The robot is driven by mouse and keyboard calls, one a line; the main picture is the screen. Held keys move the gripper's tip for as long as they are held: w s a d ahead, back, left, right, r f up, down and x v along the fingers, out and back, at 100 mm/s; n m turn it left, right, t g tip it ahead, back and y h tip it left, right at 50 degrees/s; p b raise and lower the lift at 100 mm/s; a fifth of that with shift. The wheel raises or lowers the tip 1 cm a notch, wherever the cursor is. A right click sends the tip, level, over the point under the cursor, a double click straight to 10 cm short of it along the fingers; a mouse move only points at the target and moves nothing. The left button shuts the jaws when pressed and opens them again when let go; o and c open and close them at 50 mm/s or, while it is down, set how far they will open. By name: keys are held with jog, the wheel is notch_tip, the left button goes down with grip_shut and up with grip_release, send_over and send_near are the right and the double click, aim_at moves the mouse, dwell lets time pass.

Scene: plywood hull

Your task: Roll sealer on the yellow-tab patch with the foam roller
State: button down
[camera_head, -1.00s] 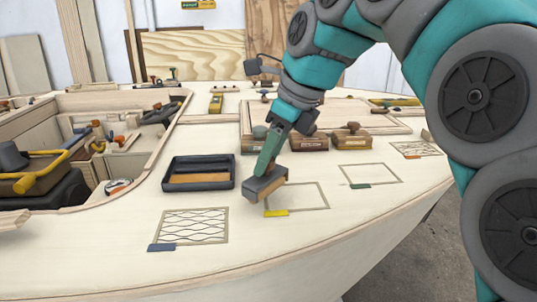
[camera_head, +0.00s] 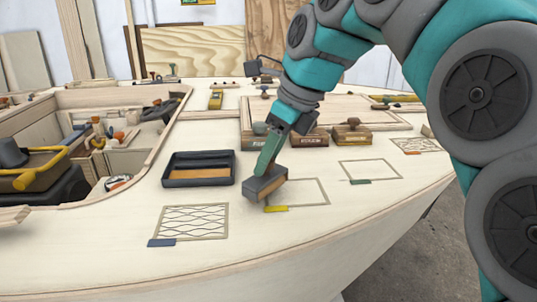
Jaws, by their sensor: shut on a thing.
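My gripper (camera_head: 272,152) points down and is shut on a block-shaped tool (camera_head: 265,184) with a grey back and a tan face. I cannot tell from its shape whether it is the foam roller. The tool is tilted at the left edge of the yellow-tab patch, and contact with the deck is unclear. The yellow-tab patch (camera_head: 308,192) is a bare outlined rectangle, with its yellow tab (camera_head: 276,209) at the front left corner. The tool hides its left edge.
A dark tray (camera_head: 172,182) with tan contents sits left of the tool. The blue-tab patch (camera_head: 190,222) carries wavy lines; the green-tab patch (camera_head: 370,170) looks bare. Knobbed wooden blocks (camera_head: 352,135) stand behind. An open cockpit (camera_head: 120,165) lies left, and the deck edge curves in front.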

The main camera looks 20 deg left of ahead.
jog(key=shift+f, duration=0.5)
jog(key=shift+d, duration=0.1)
